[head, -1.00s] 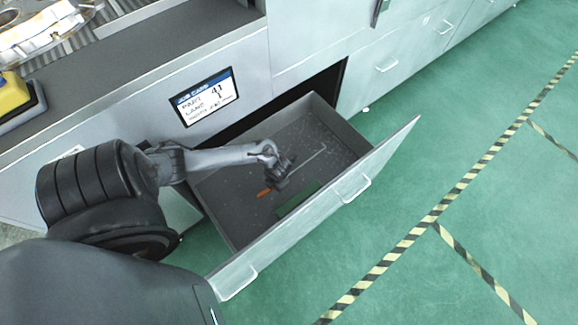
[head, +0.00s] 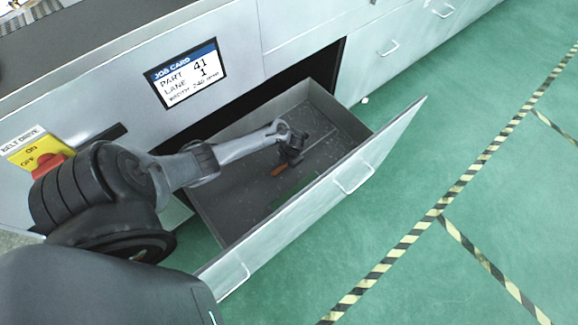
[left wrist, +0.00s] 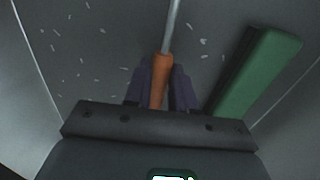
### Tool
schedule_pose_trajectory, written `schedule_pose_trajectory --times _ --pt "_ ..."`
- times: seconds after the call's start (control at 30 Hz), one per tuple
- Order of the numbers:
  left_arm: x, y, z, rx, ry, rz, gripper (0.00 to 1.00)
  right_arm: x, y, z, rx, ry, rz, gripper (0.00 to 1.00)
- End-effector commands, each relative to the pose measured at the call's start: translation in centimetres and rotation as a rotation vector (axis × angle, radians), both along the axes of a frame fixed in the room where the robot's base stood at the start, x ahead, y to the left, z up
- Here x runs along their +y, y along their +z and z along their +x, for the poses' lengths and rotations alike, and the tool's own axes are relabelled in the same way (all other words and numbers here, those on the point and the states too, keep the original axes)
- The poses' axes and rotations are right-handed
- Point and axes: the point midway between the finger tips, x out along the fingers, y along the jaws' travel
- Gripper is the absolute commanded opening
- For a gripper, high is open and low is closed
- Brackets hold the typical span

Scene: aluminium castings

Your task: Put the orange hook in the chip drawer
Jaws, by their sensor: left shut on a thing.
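The orange hook shows in the head view as an orange handle (head: 279,171) with a thin grey rod (head: 320,141) running up to the right. My left gripper (head: 287,160) is inside the open chip drawer (head: 228,215) and shut on the hook. In the left wrist view the orange handle (left wrist: 159,82) sits between the two dark fingers, with the metal rod pointing away from me. The hook's far tip is out of the wrist view. Whether the hook touches the drawer floor I cannot tell. My right gripper is not in view.
A green block (left wrist: 258,70) lies in the drawer beside the hook. Pale chips are scattered on the drawer floor. The drawer front (head: 330,195) stands out over the green floor. A job card (head: 187,73) and a yellow belt-drive switch (head: 35,148) are on the cabinet.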

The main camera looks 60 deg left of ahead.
Motion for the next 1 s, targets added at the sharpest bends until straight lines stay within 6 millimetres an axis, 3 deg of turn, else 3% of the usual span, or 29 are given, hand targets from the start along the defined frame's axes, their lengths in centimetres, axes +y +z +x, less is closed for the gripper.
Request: schedule_pose_trajectory --times 0.33,0.83,0.87,0.93,1.0 --pt "0.0 -3.8 0.1 0.0 0.001 0.0 0.0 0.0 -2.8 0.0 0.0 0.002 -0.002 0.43" --pt "0.1 -4.4 0.1 -0.001 0.0 0.001 0.0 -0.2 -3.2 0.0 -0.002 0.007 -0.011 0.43" --pt "0.0 -4.4 0.1 -0.001 -0.001 0.001 0.26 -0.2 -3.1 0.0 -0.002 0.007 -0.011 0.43" --pt "0.0 -4.3 0.1 -0.001 0.0 0.001 0.35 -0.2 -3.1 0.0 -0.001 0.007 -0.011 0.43" --pt "0.0 -4.3 0.0 -0.001 0.0 0.0 0.35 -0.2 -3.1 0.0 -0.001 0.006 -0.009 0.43"
